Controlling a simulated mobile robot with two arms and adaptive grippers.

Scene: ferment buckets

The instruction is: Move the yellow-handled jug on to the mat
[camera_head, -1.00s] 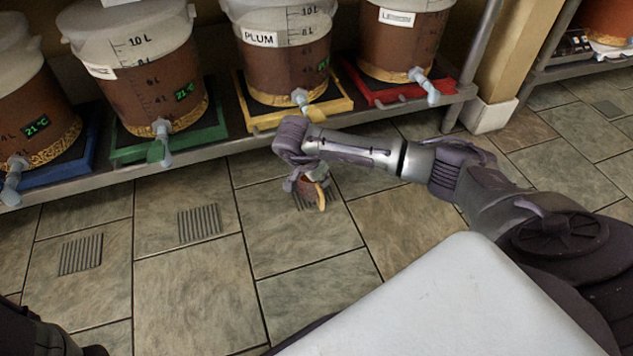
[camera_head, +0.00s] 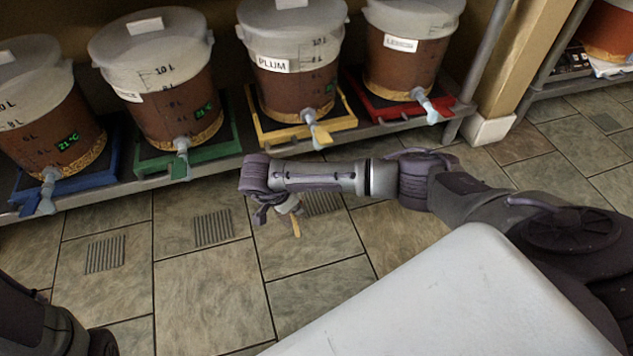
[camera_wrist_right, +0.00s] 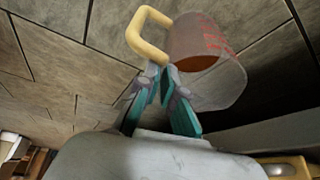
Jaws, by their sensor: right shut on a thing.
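The yellow-handled jug (camera_wrist_right: 208,65) is clear with red markings and holds some reddish-brown liquid. My right gripper (camera_wrist_right: 163,84) is shut on it beside the yellow handle in the wrist view. In the head view my right gripper (camera_head: 276,207) hangs over the floor in front of the shelf, and the jug's handle (camera_head: 296,226) shows just below it. Most of the jug is hidden there by the gripper and wrist. I cannot pick out a mat in either view. My left gripper is not in view.
Several lidded buckets with taps, one labelled PLUM (camera_head: 291,85), stand on a low shelf on blue, green (camera_head: 228,155), yellow (camera_head: 345,122) and red (camera_head: 452,108) trays. The taps stick out over the shelf edge. Tiled floor with grates (camera_head: 213,228) lies open in front.

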